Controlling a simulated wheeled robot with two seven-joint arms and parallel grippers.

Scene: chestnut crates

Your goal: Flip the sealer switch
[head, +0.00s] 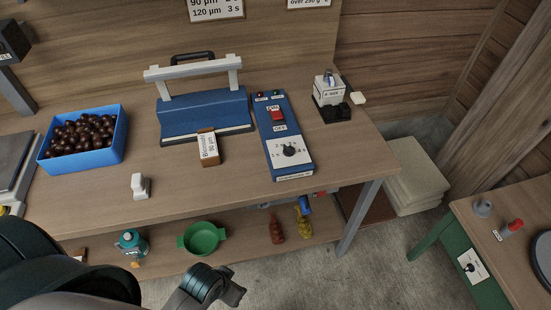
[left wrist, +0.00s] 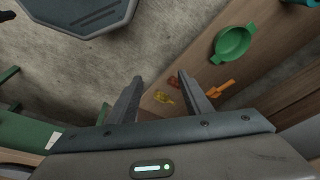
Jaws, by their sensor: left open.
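The sealer's blue control box (head: 295,165) lies on the workbench to the right of the blue bar sealer (head: 205,112). Its red switch (head: 278,114) sits in the upper half between an ON label and an OFF label; I cannot tell for certain which way it is tipped. A dial (head: 290,150) is below it. My left gripper (left wrist: 158,78) is open and empty in the left wrist view, above the floor and lower shelf. In the head view, part of my left arm shows at the bottom, well in front of the control box. My right gripper is not in view.
A small box (head: 208,148) stands before the sealer, and a blue crate of chestnuts (head: 114,150) is at left. A white-labelled device (head: 328,92) is right of the control box. A green bowl (head: 201,238) is on the lower shelf. The bench front is mostly clear.

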